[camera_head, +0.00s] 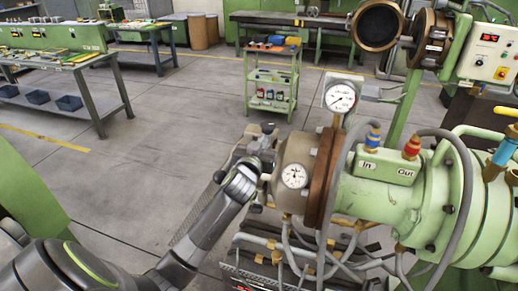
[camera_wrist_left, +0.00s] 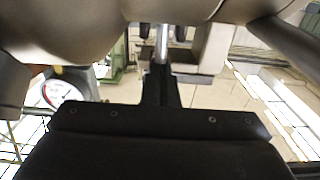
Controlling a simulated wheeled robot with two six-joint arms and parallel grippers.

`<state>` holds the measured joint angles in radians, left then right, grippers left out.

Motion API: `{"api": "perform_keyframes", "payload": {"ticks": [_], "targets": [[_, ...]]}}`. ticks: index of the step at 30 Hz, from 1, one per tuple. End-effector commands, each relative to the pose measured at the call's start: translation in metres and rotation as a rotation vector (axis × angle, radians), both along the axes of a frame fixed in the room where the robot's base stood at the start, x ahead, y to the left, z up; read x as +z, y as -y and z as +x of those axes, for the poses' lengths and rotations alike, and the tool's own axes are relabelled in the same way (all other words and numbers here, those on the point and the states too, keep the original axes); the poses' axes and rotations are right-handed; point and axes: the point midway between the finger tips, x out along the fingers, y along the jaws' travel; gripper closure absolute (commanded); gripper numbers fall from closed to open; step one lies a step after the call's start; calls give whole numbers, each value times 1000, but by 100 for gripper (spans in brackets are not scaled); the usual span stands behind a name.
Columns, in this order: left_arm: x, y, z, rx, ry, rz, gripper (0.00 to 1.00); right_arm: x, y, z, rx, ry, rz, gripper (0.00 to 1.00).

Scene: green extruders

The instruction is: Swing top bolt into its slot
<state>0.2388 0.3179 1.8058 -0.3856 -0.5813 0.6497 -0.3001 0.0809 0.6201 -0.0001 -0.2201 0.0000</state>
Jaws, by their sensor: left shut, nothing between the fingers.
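My left gripper (camera_head: 246,170) is at the left side of the extruder's tan rounded head (camera_head: 294,152); its fingertips are hard to make out there. In the left wrist view its dark fingers (camera_wrist_left: 161,82) are shut together and empty. A bright metal rod (camera_wrist_left: 162,44), which looks like a bolt shank, shows just beyond the fingertips, between two dark round parts; I cannot tell whether they touch. In the head view a dark knob (camera_head: 268,128), possibly the top bolt's end, sits above my gripper. The slot cannot be made out. My right gripper is not in view.
A pressure gauge (camera_head: 340,97) stands on top of the head, and a dial (camera_head: 294,176) is on its side. The green barrel (camera_head: 375,200) extends right, with hoses below. A tool cart (camera_head: 272,85) stands behind. The floor left of the extruder is clear.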

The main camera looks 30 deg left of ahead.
Motion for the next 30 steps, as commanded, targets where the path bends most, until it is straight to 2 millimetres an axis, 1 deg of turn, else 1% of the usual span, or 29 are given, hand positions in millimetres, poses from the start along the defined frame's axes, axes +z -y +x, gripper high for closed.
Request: {"api": "perform_keyframes", "payload": {"ticks": [8, 12, 30], "targets": [[0, -1, 2, 0, -1, 0, 100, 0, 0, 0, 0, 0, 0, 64], [0, 0, -1, 0, -1, 0, 100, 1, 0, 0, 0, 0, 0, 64], [0, 11, -47, 0, -1, -2, 100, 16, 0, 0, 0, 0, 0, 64]]}}
